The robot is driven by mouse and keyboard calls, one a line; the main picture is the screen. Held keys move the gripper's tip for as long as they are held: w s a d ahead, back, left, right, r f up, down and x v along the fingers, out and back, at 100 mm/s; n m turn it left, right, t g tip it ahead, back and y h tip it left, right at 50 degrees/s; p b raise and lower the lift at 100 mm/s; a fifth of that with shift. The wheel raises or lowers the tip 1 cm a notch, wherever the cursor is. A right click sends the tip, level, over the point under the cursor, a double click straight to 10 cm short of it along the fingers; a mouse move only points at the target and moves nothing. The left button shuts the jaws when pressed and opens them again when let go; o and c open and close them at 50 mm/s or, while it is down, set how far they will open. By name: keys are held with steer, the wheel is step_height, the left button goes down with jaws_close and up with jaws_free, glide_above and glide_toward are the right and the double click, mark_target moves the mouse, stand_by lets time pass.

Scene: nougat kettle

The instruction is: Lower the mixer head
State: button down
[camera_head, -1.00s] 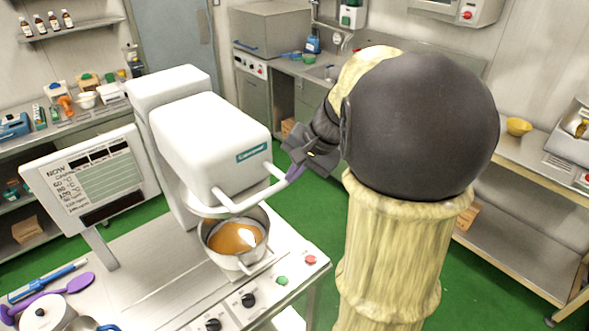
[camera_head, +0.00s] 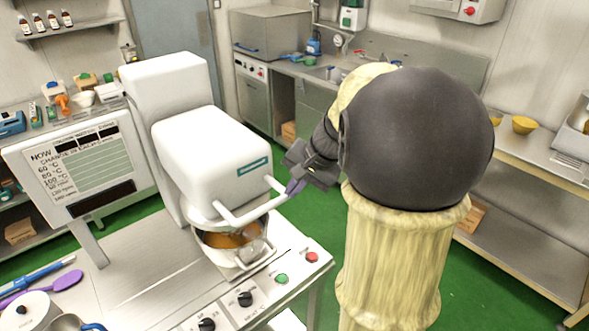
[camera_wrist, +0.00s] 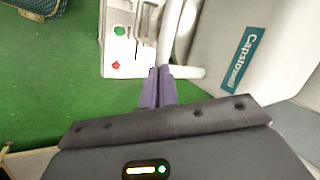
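The white mixer head (camera_head: 210,155) is tilted down low over the bowl (camera_head: 225,258), and its front handle bar (camera_head: 250,207) spans the bowl's front. The bowl holds a brown-orange mass (camera_head: 228,240), partly hidden by the head. My gripper (camera_head: 294,188) is at the right end of the handle. In the wrist view its purple fingers (camera_wrist: 158,85) lie side by side with almost no gap. Their tips meet the white handle bar (camera_wrist: 187,72); I see no bar clearly pinched between them. The head's side with its teal label (camera_wrist: 240,58) is close by on the right.
The mixer's panel has a green button (camera_head: 281,279), a red button (camera_head: 312,257) and black knobs. A display screen (camera_head: 78,170) stands left of the mixer. A kettle (camera_head: 28,310) and purple utensil (camera_head: 66,281) lie front left. Green floor is open behind my arm.

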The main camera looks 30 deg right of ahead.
step_height(320, 180, down, 9)
steer(key=b, duration=0.6)
steer(key=shift+s, duration=0.2)
steer(key=shift+f, duration=0.1)
steer(key=p+v, duration=0.1)
steer(key=v, duration=1.3)
steer(key=shift+r+p, duration=0.3)
steer(key=shift+r, duration=0.05)
steer(key=shift+w+d, duration=0.1)
steer(key=shift+w, duration=0.1)
